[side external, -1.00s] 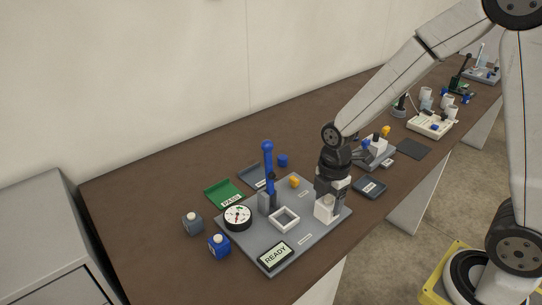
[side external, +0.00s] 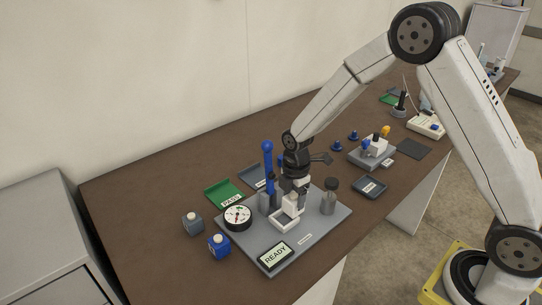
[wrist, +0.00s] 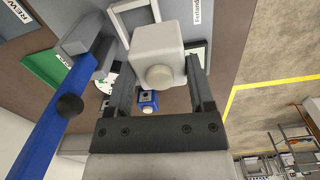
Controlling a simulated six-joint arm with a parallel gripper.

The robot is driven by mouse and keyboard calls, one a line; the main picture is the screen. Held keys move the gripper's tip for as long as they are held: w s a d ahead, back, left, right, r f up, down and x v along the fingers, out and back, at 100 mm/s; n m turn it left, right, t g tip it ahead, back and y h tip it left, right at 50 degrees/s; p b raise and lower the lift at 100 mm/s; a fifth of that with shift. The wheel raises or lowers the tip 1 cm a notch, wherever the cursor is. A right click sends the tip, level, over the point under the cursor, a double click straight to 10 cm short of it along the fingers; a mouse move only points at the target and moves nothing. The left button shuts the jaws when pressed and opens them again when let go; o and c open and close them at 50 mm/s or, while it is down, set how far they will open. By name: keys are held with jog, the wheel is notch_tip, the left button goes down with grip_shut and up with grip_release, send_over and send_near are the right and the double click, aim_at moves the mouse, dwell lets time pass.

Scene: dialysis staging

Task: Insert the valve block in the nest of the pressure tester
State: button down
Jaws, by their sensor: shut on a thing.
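The pressure tester is a grey plate (side external: 317,235) with a dial (side external: 237,217), a READY display (side external: 276,256) and an upright blue lever (side external: 267,160). Its nest (side external: 281,225) is a white square frame, partly hidden behind the block and gripper. My gripper (side external: 292,194) is shut on the white valve block (side external: 291,203) over the nest area. In the wrist view the valve block (wrist: 157,58) is between the two fingers, its round port facing the camera. Part of the nest frame (wrist: 122,9) shows beyond it, so the block looks offset from the nest. Their height gap is unclear.
The blue lever (wrist: 65,105) stands close beside my gripper. A grey cylinder with a black cap (side external: 329,200) stands right of the nest. A green PASS tray (side external: 223,193), a grey block (side external: 192,222) and a blue block (side external: 219,245) are at the left.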

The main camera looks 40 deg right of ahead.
jog(key=shift+w+f, duration=1.35)
jog(key=shift+f, duration=0.2)
jog(key=shift+f, duration=0.1)
jog(key=shift+w+f, duration=0.25)
jog(key=shift+f, duration=1.5)
jog(key=shift+f, duration=0.15)
jog(key=shift+c, duration=1.1)
grip_release()
notch_tip(320, 180, up, 12)
